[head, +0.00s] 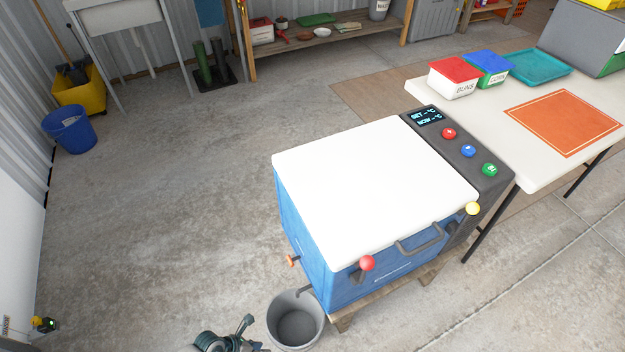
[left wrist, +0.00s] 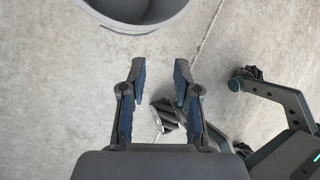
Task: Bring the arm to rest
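My left gripper (left wrist: 160,68) shows in the left wrist view with its two fingers apart and nothing between them. Bare concrete floor is behind the fingertips. A grey bucket (left wrist: 140,22) is just beyond them at the top of that view, apart from the fingers. In the head view the same bucket (head: 296,328) stands at the bottom, by the front corner of a blue cooler (head: 350,285). A dark jointed part of mine is at the bottom edge, left of the bucket; I cannot tell which part. My right gripper is in neither view.
The cooler's white lid (head: 375,185) is closed, beside a control panel (head: 465,150). A white table (head: 540,165) at right holds a red-lidded box (head: 455,76), a blue-lidded box (head: 486,68), a teal tray (head: 540,67) and an orange mat (head: 563,122).

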